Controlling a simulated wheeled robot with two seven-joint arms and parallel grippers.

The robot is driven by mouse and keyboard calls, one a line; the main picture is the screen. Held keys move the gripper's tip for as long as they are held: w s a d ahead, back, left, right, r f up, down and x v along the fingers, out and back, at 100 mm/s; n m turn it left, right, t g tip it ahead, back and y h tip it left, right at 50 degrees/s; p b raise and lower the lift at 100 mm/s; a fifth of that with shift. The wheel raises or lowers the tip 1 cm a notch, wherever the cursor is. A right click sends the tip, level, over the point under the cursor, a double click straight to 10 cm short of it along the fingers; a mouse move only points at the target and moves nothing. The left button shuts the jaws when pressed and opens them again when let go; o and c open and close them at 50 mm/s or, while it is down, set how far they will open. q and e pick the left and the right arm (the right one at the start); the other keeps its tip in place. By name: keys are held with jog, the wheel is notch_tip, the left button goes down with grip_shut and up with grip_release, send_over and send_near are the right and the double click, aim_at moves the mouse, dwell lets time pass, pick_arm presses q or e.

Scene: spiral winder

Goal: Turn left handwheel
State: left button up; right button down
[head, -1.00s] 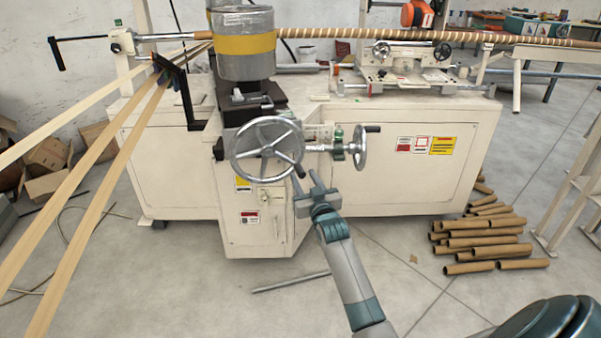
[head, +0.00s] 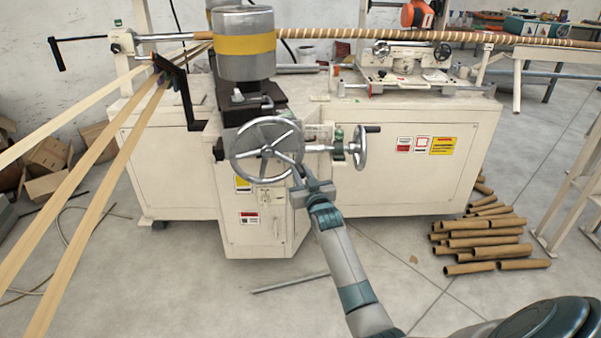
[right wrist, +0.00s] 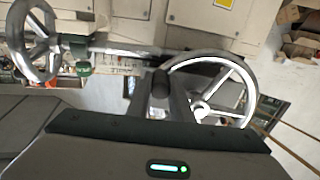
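The left handwheel (head: 237,168) is the large metal spoked wheel on the front of the cream machine. It also shows in the right wrist view (right wrist: 246,78), at the right. My right gripper (head: 297,171) is at the lower right of its rim. In the right wrist view its two fingers (right wrist: 158,92) are apart, with the wheel's dark handle (right wrist: 161,83) seen between them. A gap shows beside the handle, so the fingers do not look closed on it. My left gripper is not in view.
A second, smaller handwheel (head: 361,147) stands just to the right, side-on, with a black handle. Cardboard tubes (head: 480,240) are piled on the floor at the right. Paper strips (head: 95,205) run slantwise at the left. The floor before the machine is mostly clear.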

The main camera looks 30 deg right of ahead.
aim_at(275, 121)
jog(key=shift+r, duration=0.1)
